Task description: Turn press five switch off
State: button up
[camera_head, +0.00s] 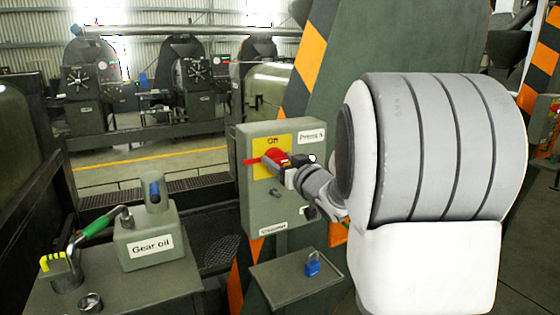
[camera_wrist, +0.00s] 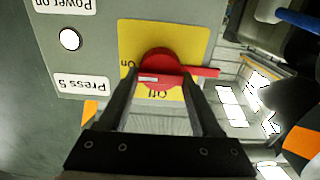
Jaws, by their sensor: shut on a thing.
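The press five switch is a red rotary knob with a handle (camera_head: 272,159) on a yellow plate (camera_head: 258,170) of the grey-green control box (camera_head: 262,205). The wrist view shows the red knob (camera_wrist: 160,66) upside down. Its handle lies level, its long end to the right in the wrist view and to the left in the head view. A short white mark on it is on the side of the "On" label; "Off" is at the plate's upper edge in the head view. My gripper (camera_wrist: 163,78) is shut on the red switch, one finger each side. It (camera_head: 283,169) partly hides the switch in the head view.
A "Gear oil" box (camera_head: 150,238) and a green-handled lever (camera_head: 98,226) stand at the lower left.

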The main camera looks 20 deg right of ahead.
jog(key=shift+f+n+b, duration=0.1)
jog(key=shift+n+b, duration=0.2)
jog(key=shift+b, duration=0.05)
jog(key=n+b, duration=0.2)
jog(key=b, duration=0.1)
jog(key=shift+a+f+n, duration=0.1)
jog(key=shift+n, duration=0.2)
jog(key=n+b, duration=0.5)
jog(key=shift+a, duration=0.15)
jog(key=n+b, duration=0.4)
jog(key=n, duration=0.1)
jog(key=shift+n+b, duration=0.3)
jog(key=shift+n, duration=0.1)
jog(key=shift+n+b, duration=1.15)
jog(key=shift+n, duration=0.75)
jog(key=o, duration=1.3)
jog(key=shift+o, duration=0.3)
